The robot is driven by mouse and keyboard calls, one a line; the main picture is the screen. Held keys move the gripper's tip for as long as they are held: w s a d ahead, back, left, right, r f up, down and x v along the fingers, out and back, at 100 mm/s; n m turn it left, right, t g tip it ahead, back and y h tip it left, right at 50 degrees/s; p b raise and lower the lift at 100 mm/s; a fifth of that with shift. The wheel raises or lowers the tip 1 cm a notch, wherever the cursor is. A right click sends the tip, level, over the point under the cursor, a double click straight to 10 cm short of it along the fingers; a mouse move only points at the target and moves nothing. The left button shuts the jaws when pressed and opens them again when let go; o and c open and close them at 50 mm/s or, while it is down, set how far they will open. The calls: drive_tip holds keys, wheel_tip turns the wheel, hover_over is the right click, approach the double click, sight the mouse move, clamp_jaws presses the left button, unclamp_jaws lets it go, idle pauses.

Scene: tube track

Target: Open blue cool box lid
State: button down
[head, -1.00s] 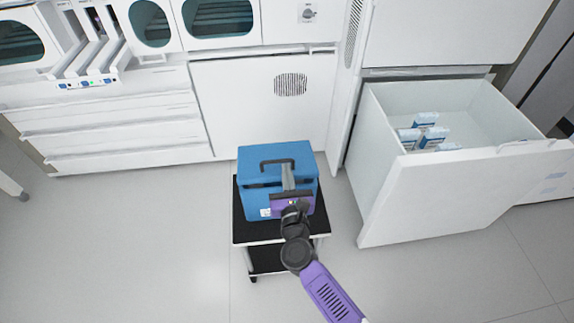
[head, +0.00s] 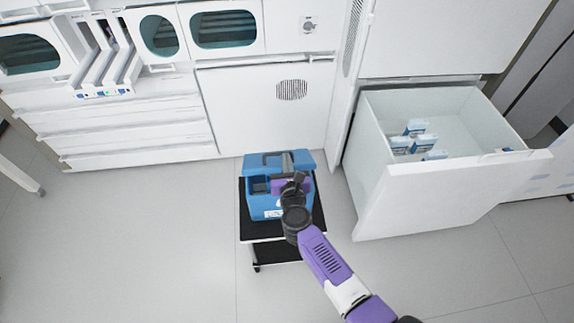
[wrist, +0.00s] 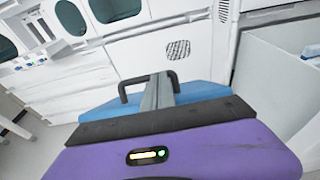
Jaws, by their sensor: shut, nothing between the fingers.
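The blue cool box (head: 264,205) stands on a black-topped cart in the head view. Its lid (head: 262,160) is raised and tilted back, and part of the box's inside shows at the left. My gripper (head: 287,162) is at the lid, its shut fingers reaching against or just over it; exact contact is hidden. In the wrist view, the gripper fingers (wrist: 158,90) are closed together in front of the blue lid (wrist: 198,91). My arm hides the box's right part.
The cart (head: 262,252) stands on open floor. A large open white drawer (head: 455,190) with several small blue-and-white packs (head: 413,128) sticks out at the right. White cabinets (head: 262,110) line the back.

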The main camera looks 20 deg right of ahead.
drive_tip(key=w+r, duration=0.1)
drive_tip(key=w+d+r, duration=0.1)
drive_tip(key=w, duration=0.1)
drive_tip(key=w+r, duration=0.1)
drive_tip(key=w, duration=0.1)
drive_tip(key=shift+d+r+p, duration=0.25)
drive_tip(key=shift+r+p, duration=0.05)
drive_tip(key=w+d+r+b, duration=0.1)
drive_tip(key=w+d+b, duration=0.1)
drive_tip(key=w, duration=0.4)
drive_tip(key=shift+r, duration=0.2)
idle(0.6)
